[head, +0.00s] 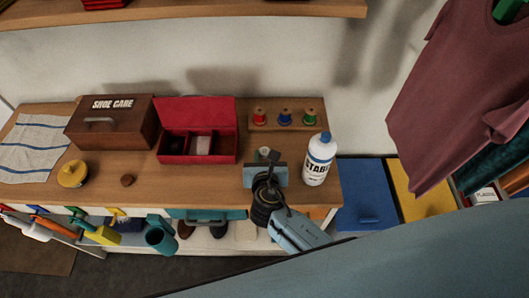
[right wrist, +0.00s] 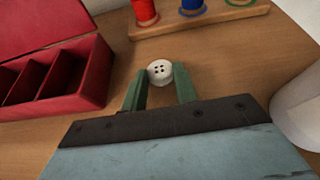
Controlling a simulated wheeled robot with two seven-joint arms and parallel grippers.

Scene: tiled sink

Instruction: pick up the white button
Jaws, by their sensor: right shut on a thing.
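The white button (right wrist: 160,72) is round with several small holes and shows between the tips of my right gripper (right wrist: 160,85) in the right wrist view. The two green fingers are shut on its sides. In the head view my right gripper (head: 264,157) is over the wooden bench top (head: 130,205), left of the white bottle. The button is small there and partly hidden by the gripper. I cannot tell whether it is clear of the wood. My left gripper is not in view.
A white bottle with a blue cap (head: 319,160) stands close on the right. An open red compartment box (head: 198,130) is on the left. A spool rack (head: 285,125) with red, blue and green spools is behind. Bare wood lies between the box and gripper.

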